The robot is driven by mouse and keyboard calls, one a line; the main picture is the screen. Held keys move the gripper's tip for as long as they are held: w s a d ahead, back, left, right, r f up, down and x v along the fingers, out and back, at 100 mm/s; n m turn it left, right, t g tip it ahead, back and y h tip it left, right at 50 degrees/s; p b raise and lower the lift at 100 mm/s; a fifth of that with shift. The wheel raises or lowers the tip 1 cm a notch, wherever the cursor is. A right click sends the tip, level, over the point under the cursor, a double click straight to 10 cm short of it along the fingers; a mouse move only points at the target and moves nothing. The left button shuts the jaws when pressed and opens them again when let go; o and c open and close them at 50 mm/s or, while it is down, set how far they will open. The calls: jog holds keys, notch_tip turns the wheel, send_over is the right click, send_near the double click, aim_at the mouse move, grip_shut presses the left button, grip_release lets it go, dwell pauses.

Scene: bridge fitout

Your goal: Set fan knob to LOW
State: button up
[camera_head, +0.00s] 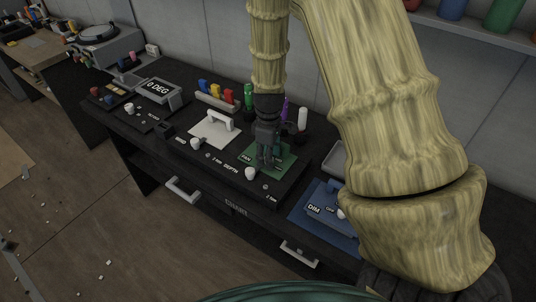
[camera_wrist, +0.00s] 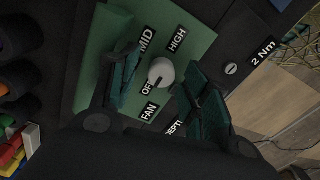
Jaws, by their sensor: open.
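The fan knob (camera_wrist: 161,72) is a round pale knob on a green panel (camera_wrist: 189,22), which also shows in the head view (camera_head: 286,161). The labels OFF, MID, HIGH and FAN show around it; I see no LOW label, and my left-hand finger covers part of the panel. A small dark mark shows on the knob's lower side near OFF, but its exact setting is hard to tell. My gripper (camera_wrist: 163,62) is open, with one finger on each side of the knob and visible gaps to it. In the head view my gripper (camera_head: 266,158) points down over the panel and hides the knob.
A white knob (camera_head: 250,173) stands near the DEPTH label, in front of the panel. Green (camera_head: 248,95) and purple (camera_head: 284,108) upright items stand behind. A blue DIM panel (camera_head: 318,208) lies to the right. A white-handled plate (camera_head: 213,130) is to the left.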

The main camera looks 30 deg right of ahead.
jog(key=shift+f, duration=0.15)
jog(key=shift+s+a, duration=0.1)
jog(key=shift+a, duration=0.05)
jog(key=c, duration=1)
jog(key=shift+c, duration=0.2)
jog(key=shift+m, duration=0.3)
grip_shut()
jog(key=shift+m+p, duration=0.55)
jog(key=shift+m, duration=0.35)
jog(key=m+p, duration=0.1)
jog(key=m, duration=0.2)
jog(key=m+p, duration=0.2)
jog(key=m, duration=0.4)
jog(key=shift+m, duration=0.3)
